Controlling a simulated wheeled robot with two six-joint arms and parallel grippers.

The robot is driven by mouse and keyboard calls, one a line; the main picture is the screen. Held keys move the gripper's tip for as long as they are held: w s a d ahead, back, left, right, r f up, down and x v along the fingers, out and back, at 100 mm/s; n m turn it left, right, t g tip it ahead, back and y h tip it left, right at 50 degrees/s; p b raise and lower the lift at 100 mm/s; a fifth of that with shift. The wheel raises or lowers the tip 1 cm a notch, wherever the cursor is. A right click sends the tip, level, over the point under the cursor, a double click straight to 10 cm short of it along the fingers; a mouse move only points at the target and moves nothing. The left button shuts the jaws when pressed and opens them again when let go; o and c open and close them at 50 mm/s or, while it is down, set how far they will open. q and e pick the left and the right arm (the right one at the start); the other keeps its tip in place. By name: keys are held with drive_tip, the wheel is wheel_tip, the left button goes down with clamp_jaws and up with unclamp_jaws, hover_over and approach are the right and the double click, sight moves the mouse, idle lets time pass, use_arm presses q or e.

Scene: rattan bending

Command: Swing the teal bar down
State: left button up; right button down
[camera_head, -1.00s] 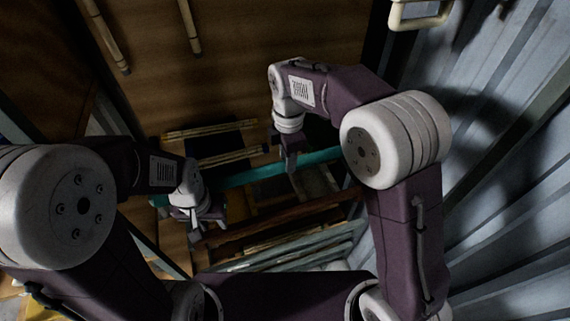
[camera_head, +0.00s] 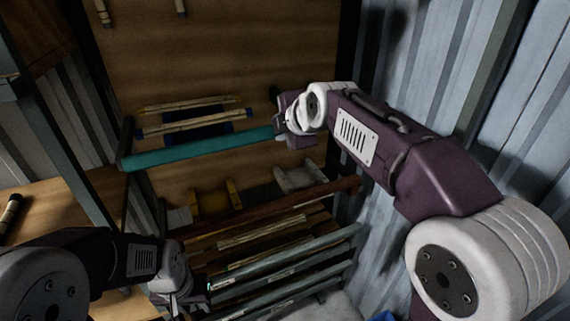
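The teal bar (camera_head: 200,150) runs across the middle of the head view, its left end a little lower in the picture than its right. Its left end meets a grey upright post. Its right end is hidden by my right gripper (camera_head: 292,130), which is at or in front of it; whether it grips the bar I cannot tell. My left gripper (camera_head: 188,305) is at the bottom, well below the bar in the picture and apart from it. It is dark there, and its finger gap is unclear.
Below the bar are a dark red-brown bar (camera_head: 260,210) and several grey rails (camera_head: 290,270). Rattan poles (camera_head: 195,122) lie behind the teal bar. A yellow and grey item (camera_head: 215,200) sits underneath. A corrugated metal wall (camera_head: 420,60) closes the right side.

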drive_tip(key=f+t+b, duration=0.1)
drive_tip(key=b, duration=0.4)
drive_tip(key=f+t+y+b, duration=0.1)
drive_tip(key=f+b, duration=0.1)
drive_tip(key=b, duration=0.2)
drive_tip(key=f+t+b, duration=0.1)
drive_tip(key=t+b, duration=0.1)
drive_tip(key=b, duration=0.3)
drive_tip(key=shift+s+d+f+b, duration=0.2)
drive_tip(key=shift+s+d+b, duration=0.05)
drive_tip(key=shift+s+b, duration=0.15)
drive_tip(key=c, duration=2.1)
unclamp_jaws()
drive_tip(key=shift+s+r+t+y+b, duration=0.1)
drive_tip(key=shift+r+t+y+b, duration=0.25)
drive_tip(key=shift+b, duration=0.25)
drive_tip(key=shift+c, duration=0.2)
drive_tip(key=o, duration=0.5)
drive_tip(key=shift+r+p, duration=0.5)
drive_tip(key=shift+p, duration=0.2)
drive_tip(key=o, duration=0.5)
drive_tip(key=shift+o, duration=0.7)
drive_tip(key=shift+w+a+f, duration=0.1)
drive_tip(key=shift+w+f, duration=0.05)
drive_tip(key=shift+w, duration=0.2)
drive_tip(key=shift+s, duration=0.1)
